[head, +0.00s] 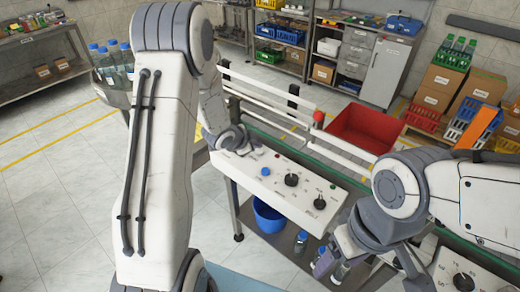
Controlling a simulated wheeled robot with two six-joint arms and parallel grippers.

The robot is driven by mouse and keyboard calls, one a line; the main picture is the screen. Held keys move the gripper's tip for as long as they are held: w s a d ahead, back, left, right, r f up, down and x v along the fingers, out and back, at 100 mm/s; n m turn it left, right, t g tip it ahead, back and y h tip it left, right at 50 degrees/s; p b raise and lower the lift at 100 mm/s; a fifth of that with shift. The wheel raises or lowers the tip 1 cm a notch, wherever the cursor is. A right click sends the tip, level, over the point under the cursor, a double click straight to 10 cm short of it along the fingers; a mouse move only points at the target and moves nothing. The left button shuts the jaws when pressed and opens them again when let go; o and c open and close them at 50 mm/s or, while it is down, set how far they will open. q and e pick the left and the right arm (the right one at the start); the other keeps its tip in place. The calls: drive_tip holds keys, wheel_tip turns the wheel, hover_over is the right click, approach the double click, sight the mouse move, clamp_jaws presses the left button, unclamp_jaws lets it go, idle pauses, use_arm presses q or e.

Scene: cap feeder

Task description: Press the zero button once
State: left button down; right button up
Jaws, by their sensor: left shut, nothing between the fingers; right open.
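I cannot tell which control is the zero button. My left gripper (241,151) is shut and empty at the panel's upper left end, left of the blue button. Whether it touches the panel is unclear, and part of that end is hidden. My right gripper (370,264) is open and empty, to the right of and below this panel.
A second panel with a black knob (463,282) is at the bottom right. A red bin (365,130) stands behind the white rails. A blue bucket (269,215) and several bottles sit on the shelf below. Clear floor lies left.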

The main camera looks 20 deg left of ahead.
sight(257, 153)
use_arm(q)
drive_tip(key=shift+r, duration=0.1)
wheel_tip(257, 153, up, 5)
drive_tip(key=p, duration=0.4)
idle(0.3)
idle(0.6)
